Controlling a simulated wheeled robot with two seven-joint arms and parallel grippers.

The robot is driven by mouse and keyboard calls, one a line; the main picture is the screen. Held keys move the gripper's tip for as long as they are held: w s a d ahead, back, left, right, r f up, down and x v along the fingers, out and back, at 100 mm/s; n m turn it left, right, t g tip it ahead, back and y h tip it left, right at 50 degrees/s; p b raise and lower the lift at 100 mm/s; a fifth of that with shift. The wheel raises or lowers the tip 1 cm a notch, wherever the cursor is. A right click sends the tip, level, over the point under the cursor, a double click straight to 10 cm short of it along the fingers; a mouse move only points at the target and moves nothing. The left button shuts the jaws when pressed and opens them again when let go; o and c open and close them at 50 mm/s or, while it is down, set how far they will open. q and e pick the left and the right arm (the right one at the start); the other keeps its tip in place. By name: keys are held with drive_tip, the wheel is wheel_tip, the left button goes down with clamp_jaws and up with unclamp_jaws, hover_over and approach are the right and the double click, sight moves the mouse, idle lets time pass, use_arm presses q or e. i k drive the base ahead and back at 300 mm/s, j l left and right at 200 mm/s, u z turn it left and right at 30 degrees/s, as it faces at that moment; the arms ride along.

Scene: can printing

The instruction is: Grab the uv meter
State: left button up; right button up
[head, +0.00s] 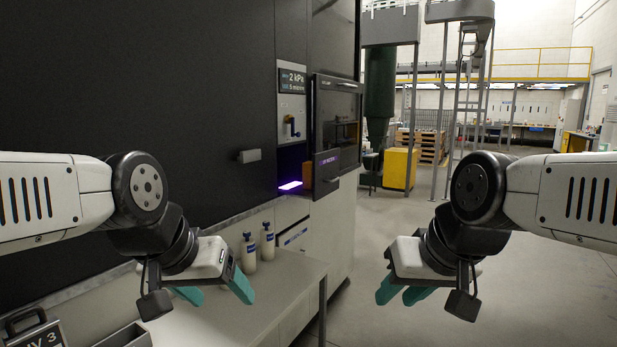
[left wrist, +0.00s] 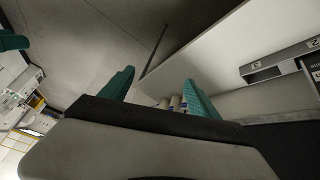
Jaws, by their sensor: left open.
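I cannot pick out the UV meter with certainty. A dark case with a handle (head: 35,328) stands at the lower left of the head view, cut off by the frame edge; its label, partly readable, ends in "3". My left gripper (head: 216,292) is open and empty above the bench, to the right of the case. In the left wrist view its two teal fingers (left wrist: 158,92) are apart with nothing between them. My right gripper (head: 404,290) is apart from any object, its teal fingers spread and empty above the floor.
Two white bottles, one (head: 249,252) and another (head: 267,241), stand on the pale bench (head: 290,283). Behind is a large black machine (head: 215,110) with a purple-lit opening (head: 290,185) and an open dark door (head: 336,135). The floor on the right (head: 545,290) is clear.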

sight(307, 166)
drive_tip(key=k+j+u, duration=0.1)
drive_tip(key=u, duration=0.35)
drive_tip(key=i+l+u, duration=0.15)
drive_tip(key=u, duration=0.25)
drive_tip(key=i+l+u, duration=0.15)
drive_tip(key=l+u, duration=0.25)
drive_tip(key=i+l+u, duration=0.1)
drive_tip(key=u, duration=0.3)
